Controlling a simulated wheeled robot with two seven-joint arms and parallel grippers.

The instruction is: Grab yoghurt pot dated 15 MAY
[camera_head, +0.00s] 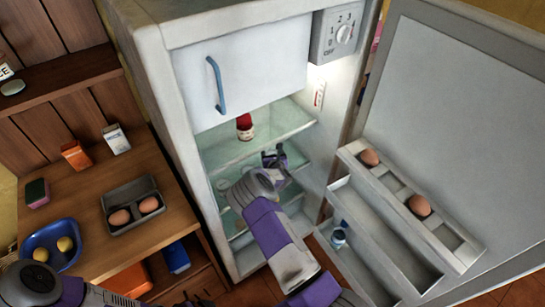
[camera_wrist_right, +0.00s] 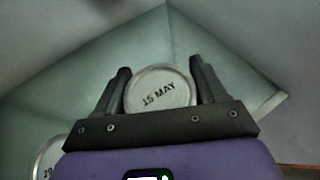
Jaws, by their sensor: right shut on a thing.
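The yoghurt pot dated 15 MAY (camera_wrist_right: 160,90) shows its round silver lid in the right wrist view, between the two dark fingers of my right gripper (camera_wrist_right: 162,78). The fingers are shut on its sides. In the head view my right gripper (camera_head: 274,158) is inside the open fridge at a glass shelf, and the pot is hard to make out there. A second pot lid (camera_wrist_right: 48,158), with "29" visible, is partly cut off at lower left in the wrist view. My left arm shows at the bottom left of the head view; its finger state is unclear.
The open fridge door (camera_head: 455,110) stands at right, with eggs (camera_head: 419,205) in its rack. A red-topped jar (camera_head: 245,127) stands on the upper glass shelf. The wooden counter (camera_head: 95,200) at left holds an egg box (camera_head: 133,205) and a blue bowl (camera_head: 50,245).

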